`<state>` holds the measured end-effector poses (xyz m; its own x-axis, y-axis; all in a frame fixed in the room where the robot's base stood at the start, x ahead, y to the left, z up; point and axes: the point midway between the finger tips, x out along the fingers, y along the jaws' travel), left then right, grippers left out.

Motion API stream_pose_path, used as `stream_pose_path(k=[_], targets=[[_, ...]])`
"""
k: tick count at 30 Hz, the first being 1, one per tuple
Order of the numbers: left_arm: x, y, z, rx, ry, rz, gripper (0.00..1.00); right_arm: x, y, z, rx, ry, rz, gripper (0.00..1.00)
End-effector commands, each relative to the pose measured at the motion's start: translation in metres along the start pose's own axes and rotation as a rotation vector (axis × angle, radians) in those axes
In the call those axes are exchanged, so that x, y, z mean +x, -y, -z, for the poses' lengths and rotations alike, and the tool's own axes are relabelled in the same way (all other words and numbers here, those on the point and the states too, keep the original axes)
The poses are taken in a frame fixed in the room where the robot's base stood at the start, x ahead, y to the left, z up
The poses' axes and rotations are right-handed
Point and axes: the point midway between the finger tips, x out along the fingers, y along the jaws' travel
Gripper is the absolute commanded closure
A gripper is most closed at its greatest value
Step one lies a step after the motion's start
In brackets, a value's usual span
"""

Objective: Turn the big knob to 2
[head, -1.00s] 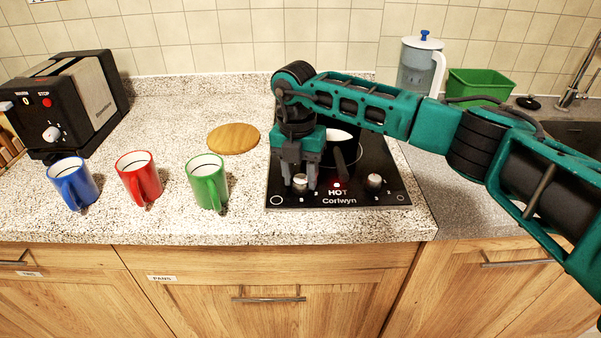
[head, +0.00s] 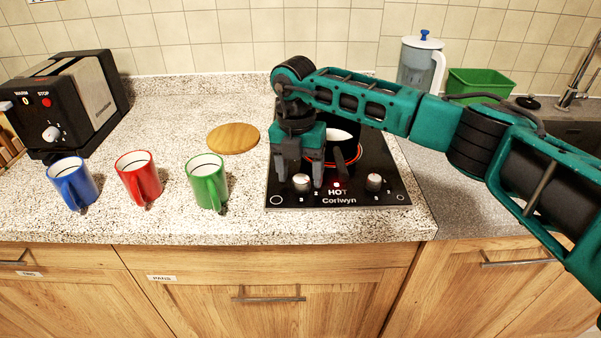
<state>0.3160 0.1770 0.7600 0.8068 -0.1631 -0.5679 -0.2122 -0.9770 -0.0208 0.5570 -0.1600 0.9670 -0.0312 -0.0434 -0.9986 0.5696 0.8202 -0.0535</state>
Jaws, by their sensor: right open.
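A black two-plate hob (head: 398,188) is set on the counter with two silver knobs at its front edge. The left knob (head: 301,183) is between the fingertips of my right gripper (head: 300,178). The gripper points down and is open, its fingers apart on either side of the knob. The right knob (head: 374,182) stands free. Small numbers show by the knobs, but I cannot read the pointer settings. A red light shows near the word HOT. My left gripper is not in view.
A pan with a dark handle (head: 341,166) sits on the hob, over a glowing red ring. Green (head: 208,187), red (head: 138,182) and blue (head: 73,187) mugs stand left, near a toaster (head: 75,100). A round wooden board (head: 233,138) lies behind the mugs.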

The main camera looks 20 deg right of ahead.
Motion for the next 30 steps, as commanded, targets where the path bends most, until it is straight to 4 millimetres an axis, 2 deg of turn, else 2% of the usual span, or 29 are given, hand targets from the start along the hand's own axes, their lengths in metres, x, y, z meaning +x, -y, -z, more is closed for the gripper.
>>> stream_pose_path(k=[15,21,30], targets=[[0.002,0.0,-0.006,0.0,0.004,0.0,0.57,-0.103,-0.001,0.0,0.0,0.004,-0.003,0.33],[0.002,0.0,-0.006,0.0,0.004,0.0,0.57,-0.121,0.0,-0.001,0.001,0.002,-0.001,0.33],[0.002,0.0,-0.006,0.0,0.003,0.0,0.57,-0.123,0.0,0.0,0.0,0.001,-0.001,0.33]])
